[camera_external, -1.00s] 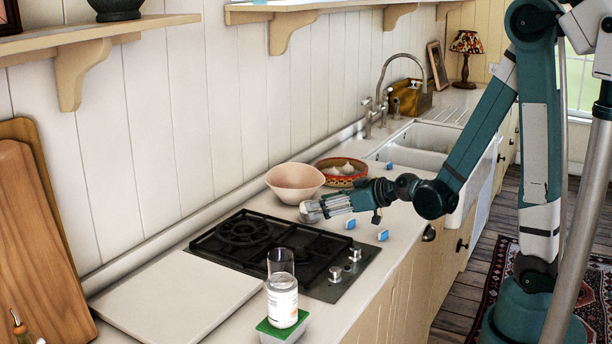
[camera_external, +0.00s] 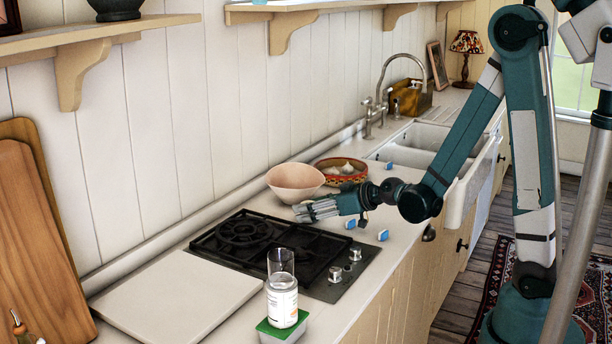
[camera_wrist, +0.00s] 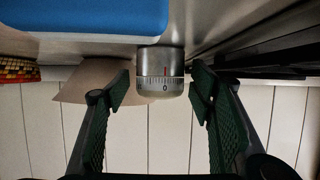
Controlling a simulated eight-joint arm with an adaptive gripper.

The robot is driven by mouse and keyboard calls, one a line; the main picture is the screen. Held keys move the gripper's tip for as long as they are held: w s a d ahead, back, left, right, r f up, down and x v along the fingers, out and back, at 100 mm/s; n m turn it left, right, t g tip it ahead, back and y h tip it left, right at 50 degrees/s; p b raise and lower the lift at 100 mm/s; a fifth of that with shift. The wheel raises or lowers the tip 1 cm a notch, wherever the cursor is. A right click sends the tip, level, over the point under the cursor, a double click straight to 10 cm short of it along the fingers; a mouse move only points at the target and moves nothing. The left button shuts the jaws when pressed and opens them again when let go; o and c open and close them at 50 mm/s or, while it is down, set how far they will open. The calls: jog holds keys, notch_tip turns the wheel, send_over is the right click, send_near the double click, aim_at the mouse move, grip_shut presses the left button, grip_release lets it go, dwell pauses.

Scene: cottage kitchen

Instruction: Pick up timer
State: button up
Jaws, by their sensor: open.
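The timer (camera_wrist: 162,82) is a small silver cylinder with a dial ring marked 0 and a red line. In the wrist view, which looks upside down, it shows between and just beyond the fingertips. My gripper (camera_wrist: 160,88) is open, with one dark finger on each side and a visible gap to the timer. In the external view my gripper (camera_external: 312,211) reaches low over the counter, beside the hob's back right corner. The fingers largely hide the timer there.
A pink bowl (camera_external: 295,184) stands just behind my gripper, with a patterned garlic bowl (camera_external: 341,172) beside it. The black hob (camera_external: 270,252) lies to the left. Small blue-and-white blocks (camera_external: 383,235) lie on the counter; a large blue surface (camera_wrist: 90,16) shows close in the wrist view.

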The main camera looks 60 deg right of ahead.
jog(key=shift+w, duration=0.15)
jog(key=shift+c, duration=0.7)
jog(key=c, duration=1)
